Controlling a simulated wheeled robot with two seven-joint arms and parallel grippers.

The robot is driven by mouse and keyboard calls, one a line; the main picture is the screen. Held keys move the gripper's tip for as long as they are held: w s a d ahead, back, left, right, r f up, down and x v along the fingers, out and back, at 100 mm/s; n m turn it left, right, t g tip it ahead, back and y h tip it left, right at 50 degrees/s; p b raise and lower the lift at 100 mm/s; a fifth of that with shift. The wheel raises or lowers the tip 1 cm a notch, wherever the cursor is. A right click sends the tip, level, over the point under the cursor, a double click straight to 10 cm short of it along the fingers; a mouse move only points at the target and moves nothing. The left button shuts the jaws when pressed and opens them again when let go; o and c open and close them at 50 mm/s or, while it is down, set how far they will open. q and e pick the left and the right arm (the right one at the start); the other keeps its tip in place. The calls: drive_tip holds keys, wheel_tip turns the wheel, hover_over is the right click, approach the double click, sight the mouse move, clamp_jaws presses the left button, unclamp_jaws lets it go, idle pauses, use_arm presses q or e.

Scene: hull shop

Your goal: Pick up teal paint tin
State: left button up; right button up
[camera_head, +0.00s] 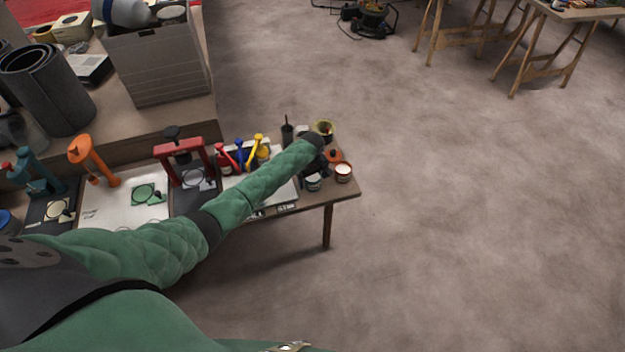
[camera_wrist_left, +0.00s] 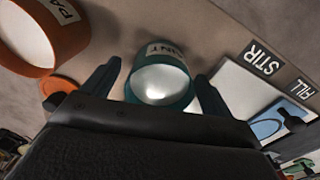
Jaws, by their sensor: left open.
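The teal paint tin (camera_wrist_left: 166,62) shows in the left wrist view as an open tin with a white label and pale paint inside. It stands between the two fingers of my left gripper (camera_wrist_left: 158,88), which is open around it. In the head view the teal tin (camera_head: 313,182) is at the table's right end, close below my left gripper (camera_head: 318,168), whose fingers are mostly hidden there. An orange paint tin (camera_wrist_left: 40,35) stands beside it; in the head view it is just to the right (camera_head: 343,172). My right gripper is not in view.
The narrow table (camera_head: 335,193) also carries an orange lid (camera_head: 334,156), a dark cup (camera_head: 287,135), a yellow-rimmed pot (camera_head: 323,128), a red press (camera_head: 183,160) and an orange press (camera_head: 92,158). A grey crate (camera_head: 158,65) stands behind. Open floor lies to the right.

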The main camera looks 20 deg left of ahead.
use_arm(q)
drive_tip(key=shift+f, duration=0.35)
drive_tip(key=c, duration=1.2)
drive_tip(key=shift+r, duration=0.1)
drive_tip(key=shift+c, duration=0.2)
